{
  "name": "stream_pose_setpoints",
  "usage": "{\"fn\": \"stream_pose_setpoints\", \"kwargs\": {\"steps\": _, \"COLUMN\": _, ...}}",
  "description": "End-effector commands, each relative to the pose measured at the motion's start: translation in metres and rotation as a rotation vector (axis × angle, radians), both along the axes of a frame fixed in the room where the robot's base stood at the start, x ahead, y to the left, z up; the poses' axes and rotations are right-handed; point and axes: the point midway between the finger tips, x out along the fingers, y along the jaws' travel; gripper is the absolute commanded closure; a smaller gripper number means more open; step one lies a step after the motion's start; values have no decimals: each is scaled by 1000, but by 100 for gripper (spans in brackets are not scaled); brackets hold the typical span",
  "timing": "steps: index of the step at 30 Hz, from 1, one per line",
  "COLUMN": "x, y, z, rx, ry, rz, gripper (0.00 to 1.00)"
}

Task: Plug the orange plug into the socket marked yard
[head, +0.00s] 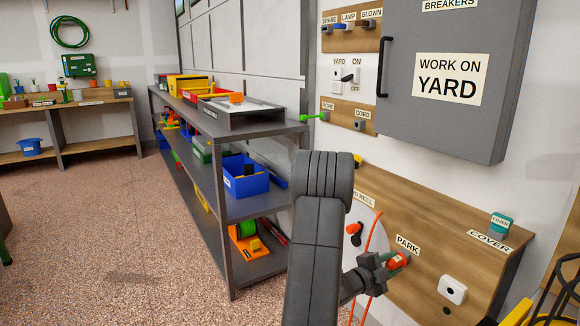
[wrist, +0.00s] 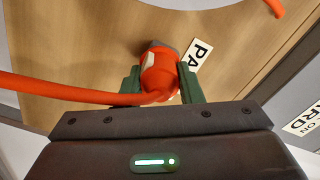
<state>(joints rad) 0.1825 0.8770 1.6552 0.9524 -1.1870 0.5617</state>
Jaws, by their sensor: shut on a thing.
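The orange plug (head: 398,261) is at the PARK label (head: 408,244) on the lower wooden board. My gripper (head: 387,263) is shut on it. In the wrist view the orange plug (wrist: 158,76) sits between the two green fingers of my gripper (wrist: 160,86), its far end against a grey part by the PARK label. I cannot tell whether it is seated there. Its orange cord (head: 372,232) runs by the reel. A white socket-like box (head: 453,290) is lower right on the board; no label on it is readable. A YARD label (head: 339,62) is above a white plate (head: 336,80).
A black lever (head: 350,75) is between ON and OFF marks. A grey breaker cabinet (head: 440,110) with a WORK ON YARD sign (head: 450,78) juts out above. A steel shelf (head: 225,185) stands left. A teal item (head: 500,224) is on the board's top right.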

Motion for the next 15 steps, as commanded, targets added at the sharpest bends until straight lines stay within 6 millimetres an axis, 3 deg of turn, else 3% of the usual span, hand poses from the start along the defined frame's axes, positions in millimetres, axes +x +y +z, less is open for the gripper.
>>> {"fn": "stream_pose_setpoints", "kwargs": {"steps": 15, "x": -4, "y": 7, "z": 0, "rx": -1, "ry": -2, "rz": 0, "gripper": 94}}
